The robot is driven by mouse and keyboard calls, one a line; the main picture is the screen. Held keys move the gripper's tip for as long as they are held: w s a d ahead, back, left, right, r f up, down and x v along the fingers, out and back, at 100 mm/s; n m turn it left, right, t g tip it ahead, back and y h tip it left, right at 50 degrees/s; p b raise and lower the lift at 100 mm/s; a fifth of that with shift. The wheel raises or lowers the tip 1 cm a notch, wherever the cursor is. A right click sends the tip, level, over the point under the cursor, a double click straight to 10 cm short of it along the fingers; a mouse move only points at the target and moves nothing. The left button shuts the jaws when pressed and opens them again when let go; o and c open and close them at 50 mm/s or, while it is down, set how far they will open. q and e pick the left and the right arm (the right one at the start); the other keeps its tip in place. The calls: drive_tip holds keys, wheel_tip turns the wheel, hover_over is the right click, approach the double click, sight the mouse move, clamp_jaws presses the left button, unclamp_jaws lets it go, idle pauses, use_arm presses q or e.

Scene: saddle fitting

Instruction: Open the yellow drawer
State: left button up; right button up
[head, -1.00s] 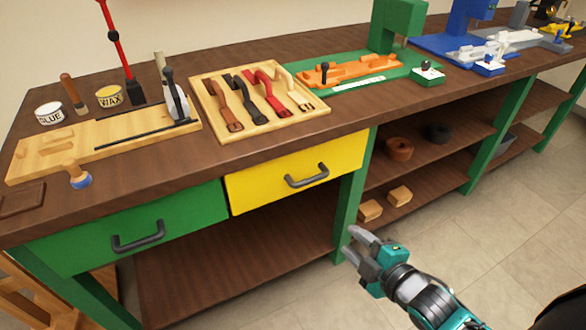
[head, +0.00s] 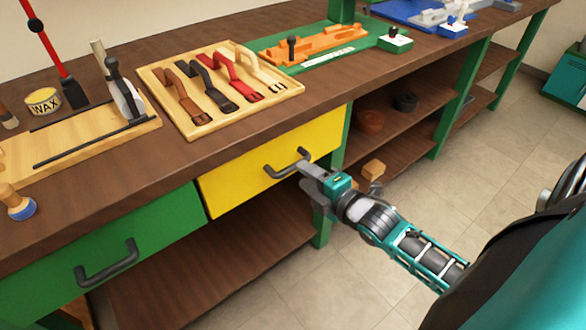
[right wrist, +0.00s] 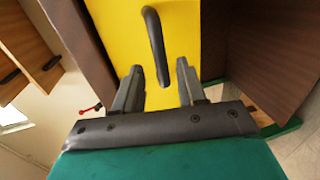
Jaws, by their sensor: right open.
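The yellow drawer (head: 240,181) is closed in the workbench front, with a dark grey bar handle (head: 286,164). My right gripper (head: 307,170) is open at the right end of that handle in the head view. In the right wrist view the yellow drawer front (right wrist: 182,30) fills the middle, and the handle (right wrist: 156,45) runs up and down in the picture. Its near end lies between the two open fingers (right wrist: 158,88) of my right gripper, and neither finger visibly presses on it. My left gripper is not in view.
A green drawer (head: 130,245) with its own handle is left of the yellow one. The bench top (head: 190,150) holds a wooden tray (head: 200,130) of straps above the drawer. Open shelves (head: 405,150) lie to the right. The tiled floor (head: 350,290) in front is clear.

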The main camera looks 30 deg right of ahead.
sight(293, 165)
drive_tip(key=b+x, duration=0.1)
drive_tip(key=x, duration=0.4)
drive_tip(key=shift+w+f, duration=0.1)
drive_tip(key=shift+w, duration=0.25)
clamp_jaws()
idle(0.3)
